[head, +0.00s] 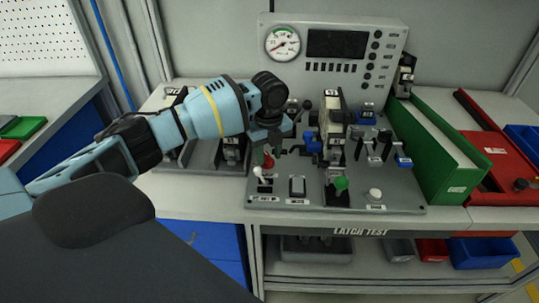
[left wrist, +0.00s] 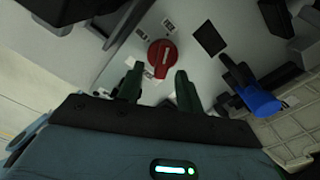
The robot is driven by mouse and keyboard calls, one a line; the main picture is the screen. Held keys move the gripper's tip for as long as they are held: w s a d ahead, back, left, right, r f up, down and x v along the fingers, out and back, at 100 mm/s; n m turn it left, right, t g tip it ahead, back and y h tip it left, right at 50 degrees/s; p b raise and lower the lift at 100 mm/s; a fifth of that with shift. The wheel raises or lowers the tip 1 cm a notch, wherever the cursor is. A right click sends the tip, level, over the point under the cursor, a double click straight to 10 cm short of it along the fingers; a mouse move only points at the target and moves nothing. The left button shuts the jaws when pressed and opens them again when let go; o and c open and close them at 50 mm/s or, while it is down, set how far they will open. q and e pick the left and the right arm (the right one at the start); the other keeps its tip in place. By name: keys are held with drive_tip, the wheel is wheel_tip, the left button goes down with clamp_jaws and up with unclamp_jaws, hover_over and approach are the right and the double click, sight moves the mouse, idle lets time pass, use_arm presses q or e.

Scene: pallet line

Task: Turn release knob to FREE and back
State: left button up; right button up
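The red release knob (left wrist: 162,58) with a white pointer line sits on the grey latch test panel (head: 405,204). In the head view the knob (head: 268,161) shows just below my left gripper (head: 270,138). In the left wrist view my left gripper (left wrist: 157,88) has its two dark green fingers apart with nothing between them. The knob lies just beyond the fingertips, roughly centred on the gap, and looks untouched. My right gripper is not in view.
A white-tipped toggle (head: 259,173), a green button (head: 341,183) and a white button (head: 375,194) stand near the panel's front. A blue clamp part (head: 312,143) is right of the gripper. A green binder-like box (head: 430,150) and red case (head: 500,160) stand further right.

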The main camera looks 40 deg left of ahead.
use_arm(q)
drive_tip(key=shift+f, duration=0.5)
clamp_jaws()
